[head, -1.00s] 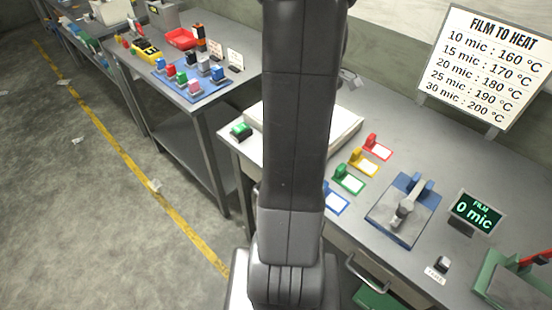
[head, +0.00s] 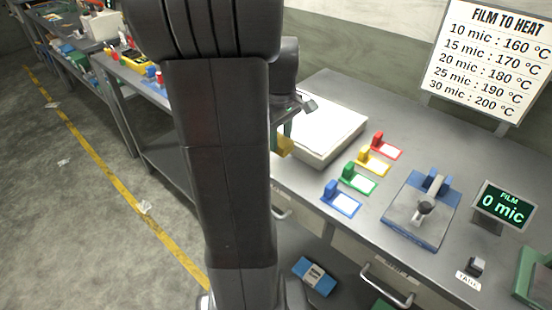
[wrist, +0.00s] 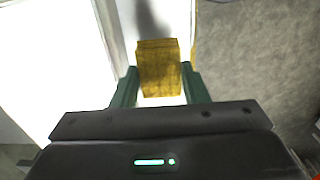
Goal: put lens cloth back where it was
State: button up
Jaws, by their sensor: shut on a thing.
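A yellow folded piece with a fabric-like texture, which appears to be the lens cloth (wrist: 159,68), is between the green fingers of my gripper (wrist: 160,86) in the wrist view. The fingers are shut on its two sides. In the head view the yellow lens cloth (head: 284,147) shows in part beside my arm, near the left edge of the bench and the white slab. My gripper is mostly hidden there. I cannot tell whether the cloth touches the bench.
A white slab (head: 322,130) lies on the bench. Red (head: 386,145), yellow (head: 373,160), green (head: 359,178) and blue (head: 341,199) tagged pieces stand before it. A blue-grey device (head: 420,212) and a display (head: 503,205) are right. A blue packet (head: 314,277) lies below.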

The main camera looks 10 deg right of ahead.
jog(key=shift+f, duration=2.85)
jog(key=shift+f, duration=0.2)
jog(key=o, duration=0.9)
jog(key=shift+o, duration=0.2)
notch_tip(320, 180, up, 12)
jog(key=shift+r+p, duration=0.2)
jog(key=shift+p, duration=0.1)
